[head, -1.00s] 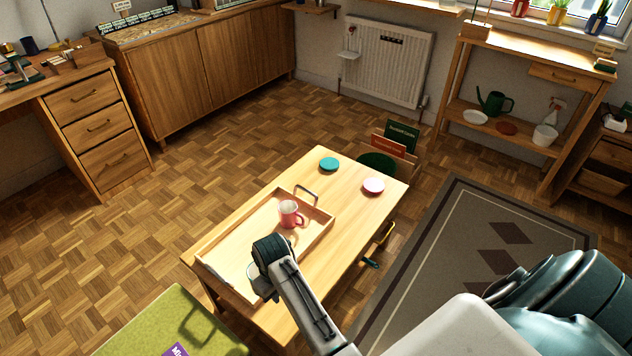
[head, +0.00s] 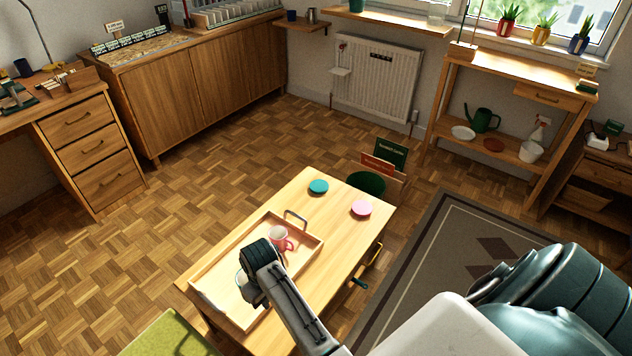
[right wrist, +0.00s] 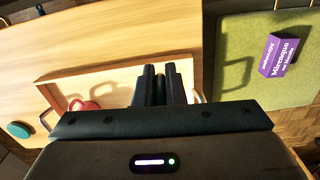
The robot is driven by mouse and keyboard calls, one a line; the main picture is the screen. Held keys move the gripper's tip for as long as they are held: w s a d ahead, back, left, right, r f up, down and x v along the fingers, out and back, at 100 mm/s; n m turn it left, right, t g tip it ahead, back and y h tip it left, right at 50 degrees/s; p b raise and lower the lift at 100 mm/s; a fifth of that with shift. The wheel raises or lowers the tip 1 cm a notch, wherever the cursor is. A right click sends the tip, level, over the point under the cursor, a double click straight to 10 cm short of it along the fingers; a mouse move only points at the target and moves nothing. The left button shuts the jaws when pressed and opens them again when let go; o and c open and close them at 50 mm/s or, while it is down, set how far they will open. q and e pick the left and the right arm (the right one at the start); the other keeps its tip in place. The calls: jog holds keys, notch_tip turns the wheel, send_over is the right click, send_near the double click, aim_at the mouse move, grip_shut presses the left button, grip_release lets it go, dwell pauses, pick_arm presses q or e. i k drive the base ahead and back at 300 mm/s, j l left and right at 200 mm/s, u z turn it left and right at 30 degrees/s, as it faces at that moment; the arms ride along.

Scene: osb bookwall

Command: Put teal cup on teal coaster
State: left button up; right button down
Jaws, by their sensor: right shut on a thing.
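The teal coaster (head: 318,187) lies flat at the far end of the low wooden table, left of a pink coaster (head: 361,208). It also shows at the left edge of the right wrist view (right wrist: 18,130). My right gripper (head: 250,284) is over the wooden tray and shut on the teal cup, which is mostly hidden behind the fingers. In the right wrist view the closed fingers (right wrist: 160,75) point over the tray, with a dark green strip between them. A pink-red cup (head: 279,239) stands in the tray just beyond my gripper. My left gripper is out of view.
The tray (head: 313,242) has raised walls and a metal handle (head: 295,219) at its far end. The tabletop between tray and coasters is clear. Folders and a dark green round seat (head: 366,184) stand beyond the table. A green cushioned surface (right wrist: 245,110) lies near.

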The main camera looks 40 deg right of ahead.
aim_at(320, 188)
jog(key=l+u, duration=0.4)
jog(key=l, duration=0.75)
jog(key=l+u, duration=0.35)
jog(key=l, duration=0.85)
jog(key=k, duration=0.05)
